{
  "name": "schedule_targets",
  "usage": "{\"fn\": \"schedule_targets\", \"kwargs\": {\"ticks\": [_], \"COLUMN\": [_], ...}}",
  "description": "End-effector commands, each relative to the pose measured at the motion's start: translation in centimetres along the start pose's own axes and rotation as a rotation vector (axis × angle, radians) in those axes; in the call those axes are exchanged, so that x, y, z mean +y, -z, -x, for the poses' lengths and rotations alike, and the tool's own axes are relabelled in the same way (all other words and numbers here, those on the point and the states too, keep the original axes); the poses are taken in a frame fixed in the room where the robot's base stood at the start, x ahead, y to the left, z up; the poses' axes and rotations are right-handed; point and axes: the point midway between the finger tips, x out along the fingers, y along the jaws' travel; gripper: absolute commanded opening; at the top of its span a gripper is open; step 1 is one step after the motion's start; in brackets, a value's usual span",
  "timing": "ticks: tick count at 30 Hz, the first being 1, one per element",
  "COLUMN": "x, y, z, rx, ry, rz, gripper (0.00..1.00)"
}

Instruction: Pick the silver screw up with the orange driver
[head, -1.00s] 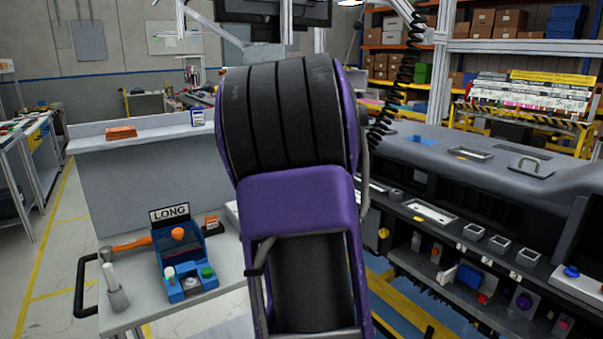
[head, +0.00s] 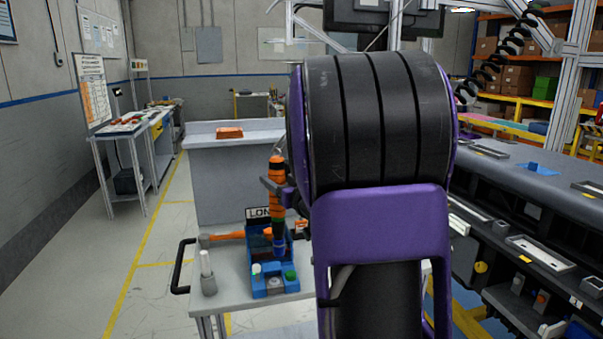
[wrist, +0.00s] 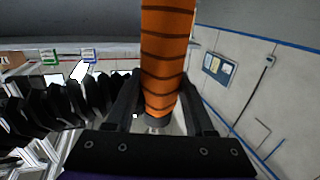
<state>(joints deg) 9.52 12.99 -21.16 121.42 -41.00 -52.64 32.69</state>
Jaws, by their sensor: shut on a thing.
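My gripper (head: 274,187) is shut around the orange driver (head: 277,206), which stands about upright. In the wrist view the ribbed orange driver (wrist: 166,50) lies between the dark fingers (wrist: 160,105). The driver's dark and blue lower end is in front of the blue bin (head: 262,289) labelled LONG; I cannot tell whether it touches anything.
The bin stands on a grey cart top (head: 234,270). A grey cup (head: 208,287) with a white stick stands left of it. An orange-handled tool (head: 222,237) lies behind, and a black handle (head: 180,265) juts from the cart's left side.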

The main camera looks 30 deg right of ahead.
Motion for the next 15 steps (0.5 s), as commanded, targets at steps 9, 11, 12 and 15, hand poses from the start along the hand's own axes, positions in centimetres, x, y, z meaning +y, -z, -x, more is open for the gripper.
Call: {"fn": "schedule_targets", "kwargs": {"ticks": [9,11,12,15], "x": [-1.57,-1.55,-1.54,-1.52], "y": [-0.20,-0.19,-0.19,-0.19], "z": [0.00,-0.01,-0.01,-0.01], "rx": [-0.001,-0.001,-0.001,-0.001], "ry": [0.050,0.049,0.049,0.048], "rz": [0.009,0.009,0.009,0.009], "gripper": [0.00,0.00,0.00,0.00]}}
